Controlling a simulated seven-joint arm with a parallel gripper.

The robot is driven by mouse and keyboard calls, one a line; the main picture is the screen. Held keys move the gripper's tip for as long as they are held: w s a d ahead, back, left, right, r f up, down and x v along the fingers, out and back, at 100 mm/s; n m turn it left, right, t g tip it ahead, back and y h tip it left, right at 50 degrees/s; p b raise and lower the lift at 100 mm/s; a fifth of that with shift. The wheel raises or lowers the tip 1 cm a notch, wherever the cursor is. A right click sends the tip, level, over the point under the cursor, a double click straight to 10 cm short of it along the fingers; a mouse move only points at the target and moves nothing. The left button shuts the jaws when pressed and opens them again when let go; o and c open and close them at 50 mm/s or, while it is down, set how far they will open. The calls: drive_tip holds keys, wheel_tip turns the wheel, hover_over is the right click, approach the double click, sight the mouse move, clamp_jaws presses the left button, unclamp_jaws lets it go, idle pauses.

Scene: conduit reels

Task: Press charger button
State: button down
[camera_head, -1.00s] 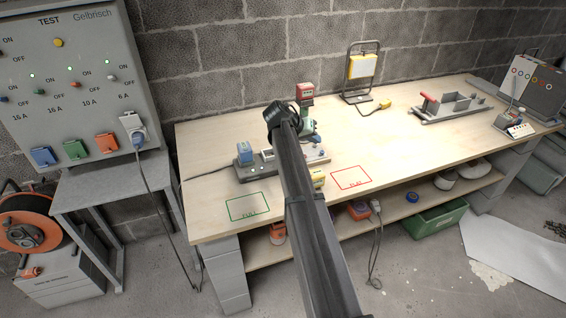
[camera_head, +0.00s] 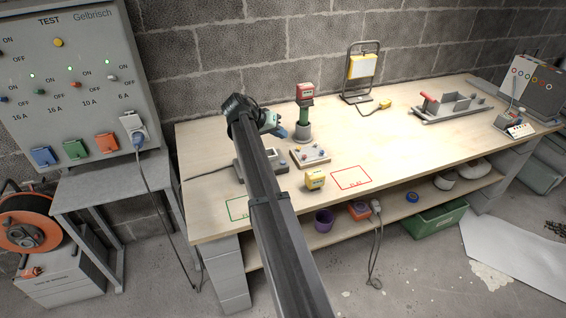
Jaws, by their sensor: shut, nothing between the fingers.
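The charger (camera_head: 280,168) is a dark grey unit at the left of the workbench, mostly hidden behind my arm. Only parts of its edges and right end show, and I cannot make out its button. The blue battery on it is hidden now. My gripper (camera_head: 281,133) is shut and empty, above and behind the charger's right end, its bluish tip pointing right and down. It looks apart from the charger, though the height gap is hard to judge.
A small panel with coloured knobs (camera_head: 310,155) and a yellow battery (camera_head: 314,181) lie to the right. A green tool with a red battery (camera_head: 304,110) stands behind. The red-outlined square (camera_head: 351,178) is empty. A work lamp (camera_head: 361,68) stands near the wall.

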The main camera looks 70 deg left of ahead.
drive_tip(key=shift+f, duration=0.15)
hover_over(280, 164)
drive_tip(key=shift+f, duration=4.2)
drive_tip(key=shift+f, duration=0.15)
drive_tip(key=shift+f, duration=0.3)
drive_tip(key=shift+f, duration=0.4)
drive_tip(key=shift+r, duration=0.85)
drive_tip(key=shift+r, duration=0.1)
drive_tip(key=shift+r, duration=2.4)
